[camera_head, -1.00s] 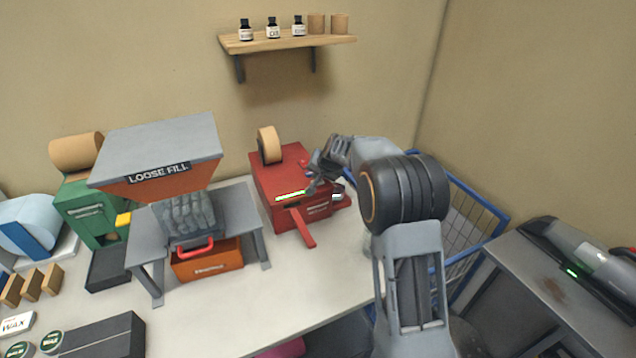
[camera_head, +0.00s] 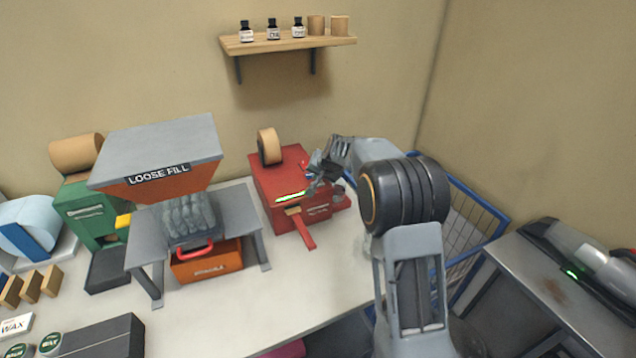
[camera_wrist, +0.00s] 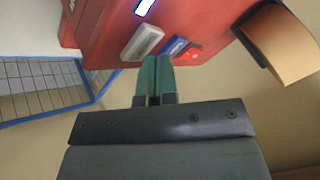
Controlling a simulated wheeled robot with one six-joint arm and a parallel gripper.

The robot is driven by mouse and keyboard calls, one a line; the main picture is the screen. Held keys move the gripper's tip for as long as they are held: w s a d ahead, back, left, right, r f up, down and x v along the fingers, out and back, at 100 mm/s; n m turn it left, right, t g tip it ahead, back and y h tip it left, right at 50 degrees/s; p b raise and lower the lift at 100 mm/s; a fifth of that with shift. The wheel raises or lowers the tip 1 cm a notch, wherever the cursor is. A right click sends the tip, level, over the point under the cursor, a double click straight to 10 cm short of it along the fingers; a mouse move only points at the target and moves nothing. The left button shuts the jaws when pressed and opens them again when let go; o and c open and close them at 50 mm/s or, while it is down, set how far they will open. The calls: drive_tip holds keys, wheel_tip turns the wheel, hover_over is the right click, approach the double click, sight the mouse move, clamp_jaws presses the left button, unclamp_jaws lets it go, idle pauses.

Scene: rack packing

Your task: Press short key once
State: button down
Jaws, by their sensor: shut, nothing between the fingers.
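The red tape machine (camera_head: 275,185) stands on the bench, with a lit green display (camera_head: 291,197) on its front. In the wrist view its red body (camera_wrist: 200,20) fills the top, with a pale grey key (camera_wrist: 143,42), a blue key (camera_wrist: 174,46) and a small red button (camera_wrist: 192,56). I cannot read any label to tell which is the short key. My gripper (camera_wrist: 156,60) is shut and empty, its green fingertips at the keys, close to the grey and blue ones. Whether they touch is unclear. In the head view my gripper (camera_head: 318,172) is at the machine's right side.
A tan tape roll (camera_head: 269,146) sits on top of the machine and a tan strip (camera_head: 293,211) shows at its front, above a red lever (camera_head: 304,232). A loose fill station (camera_head: 160,178) stands left. A blue wire basket (camera_head: 475,225) is to the right.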

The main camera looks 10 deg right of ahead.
drive_tip(key=shift+r, duration=0.55)
drive_tip(key=shift+r+p, duration=1.85)
drive_tip(key=shift+r, duration=0.6)
drive_tip(key=shift+f, duration=0.1)
drive_tip(key=s+f+n+g, duration=0.1)
drive_tip(key=s+f+g, duration=0.1)
drive_tip(key=s+f, duration=0.25)
drive_tip(key=s+r+n, duration=0.1)
drive_tip(key=s+r, duration=0.2)
drive_tip(key=s, duration=0.7)
drive_tip(key=s+r+n+h, duration=0.1)
drive_tip(key=s+r, duration=0.2)
drive_tip(key=s, duration=0.8)
drive_tip(key=s+r+n+h, duration=0.1)
drive_tip(key=s+r+n, duration=0.1)
drive_tip(key=s, duration=0.8)
drive_tip(key=shift+v, duration=0.95)
